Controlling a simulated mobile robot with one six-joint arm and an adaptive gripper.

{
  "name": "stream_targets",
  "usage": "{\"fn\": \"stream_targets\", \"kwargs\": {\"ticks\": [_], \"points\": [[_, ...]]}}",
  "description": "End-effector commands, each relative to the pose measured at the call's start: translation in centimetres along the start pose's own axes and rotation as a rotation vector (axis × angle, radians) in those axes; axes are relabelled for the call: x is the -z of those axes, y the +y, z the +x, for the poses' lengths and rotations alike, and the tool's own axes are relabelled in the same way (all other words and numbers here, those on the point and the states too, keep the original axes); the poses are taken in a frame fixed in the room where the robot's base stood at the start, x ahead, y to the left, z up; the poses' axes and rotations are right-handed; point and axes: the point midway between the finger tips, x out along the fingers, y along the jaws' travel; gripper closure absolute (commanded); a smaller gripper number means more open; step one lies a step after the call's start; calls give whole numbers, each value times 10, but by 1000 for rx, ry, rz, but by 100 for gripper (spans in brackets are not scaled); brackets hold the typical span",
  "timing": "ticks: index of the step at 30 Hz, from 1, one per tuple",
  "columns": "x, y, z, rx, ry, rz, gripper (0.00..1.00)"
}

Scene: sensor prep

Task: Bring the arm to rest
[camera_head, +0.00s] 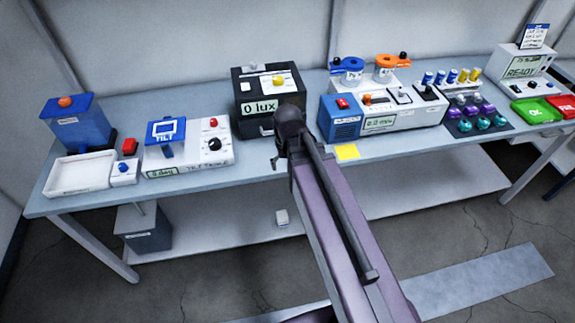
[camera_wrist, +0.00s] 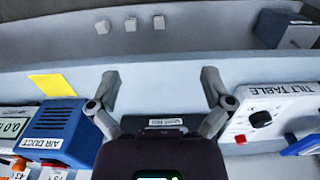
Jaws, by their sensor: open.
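My arm reaches up from the bottom of the head view to the middle of the bench, and its dark wrist covers part of the lux box's front. My gripper (camera_wrist: 161,82) is open in the wrist view, with its two fingers spread wide and nothing between them. It hangs over the front strip of the bench (camera_wrist: 160,92), between the air duct unit (camera_wrist: 68,130) and the tilt table unit (camera_wrist: 272,112). In the head view the gripper is mostly hidden by the wrist and arm.
The lux box (camera_head: 270,90) stands behind my wrist. The tilt table (camera_head: 188,145) stands left, the air duct (camera_head: 341,117) right. A yellow note (camera_head: 347,152) lies near the front edge. A white tray (camera_head: 82,173) is far left; green and red trays (camera_head: 538,110) are far right.

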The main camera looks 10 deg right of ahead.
Motion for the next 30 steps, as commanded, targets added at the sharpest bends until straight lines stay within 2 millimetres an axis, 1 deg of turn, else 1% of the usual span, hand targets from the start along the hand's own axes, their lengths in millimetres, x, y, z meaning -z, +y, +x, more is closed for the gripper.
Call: {"fn": "stream_targets", "kwargs": {"ticks": [3,10,26,27,29,30], "points": [[-3,2,0,0,0,-2,0],[-30,18,0,0,0,-40,0],[-29,18,0,0,0,-45,0],[-29,18,0,0,0,-45,6],[-29,18,0,0,0,-45,24],[-29,18,0,0,0,-45,36]]}}
